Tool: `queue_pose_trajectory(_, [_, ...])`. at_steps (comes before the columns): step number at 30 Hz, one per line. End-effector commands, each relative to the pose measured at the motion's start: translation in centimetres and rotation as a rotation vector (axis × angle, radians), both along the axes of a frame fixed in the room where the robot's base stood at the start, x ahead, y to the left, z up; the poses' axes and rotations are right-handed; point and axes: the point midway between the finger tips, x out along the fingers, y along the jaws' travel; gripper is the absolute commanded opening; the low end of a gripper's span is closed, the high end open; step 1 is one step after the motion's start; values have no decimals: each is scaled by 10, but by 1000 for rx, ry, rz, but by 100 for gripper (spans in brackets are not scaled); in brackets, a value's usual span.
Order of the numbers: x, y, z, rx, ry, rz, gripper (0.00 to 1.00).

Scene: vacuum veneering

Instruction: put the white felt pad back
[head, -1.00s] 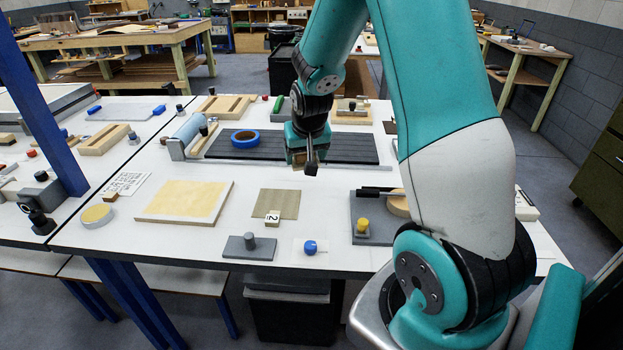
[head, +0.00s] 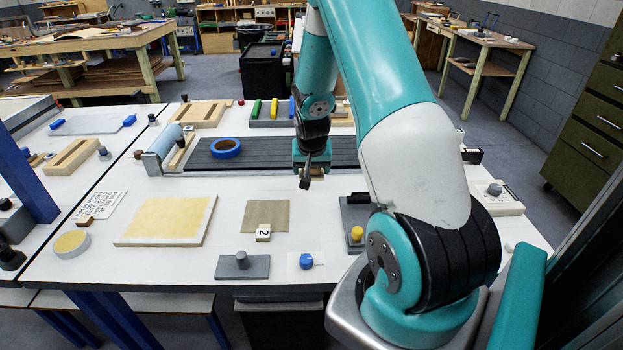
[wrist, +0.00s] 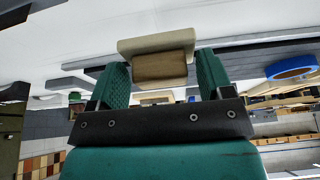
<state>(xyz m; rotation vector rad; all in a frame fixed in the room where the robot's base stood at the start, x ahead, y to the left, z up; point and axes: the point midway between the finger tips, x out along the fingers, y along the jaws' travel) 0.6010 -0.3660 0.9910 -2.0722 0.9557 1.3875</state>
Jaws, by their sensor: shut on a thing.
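My gripper (wrist: 162,82) is shut on an off-white pad (wrist: 157,44) with a brown block (wrist: 160,66) on its gripper side, which looks like the white felt pad. In the head view my gripper (head: 306,182) hangs above the white table, in front of the long black mat (head: 270,152) and to the right of the blue tape roll (head: 226,148). The held pad is mostly hidden there behind the fingers.
A brown veneer sheet (head: 267,215) with a "2" tag and a yellow-topped panel (head: 167,219) lie left of my gripper. A grey plate with a peg (head: 242,267), a blue knob (head: 306,261) and a grey plate (head: 354,213) with a yellow knob stand near the front edge.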

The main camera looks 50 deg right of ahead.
Motion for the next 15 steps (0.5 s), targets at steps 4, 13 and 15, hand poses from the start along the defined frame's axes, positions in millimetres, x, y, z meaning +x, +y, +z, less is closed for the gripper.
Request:
queue_pose_trajectory(4, [0,-1,-13,0,0,-1,55])
queue_pose_trajectory(13, [0,-1,-49,0,0,0,55])
queue_pose_trajectory(15, [0,-1,-51,-1,-1,0,55])
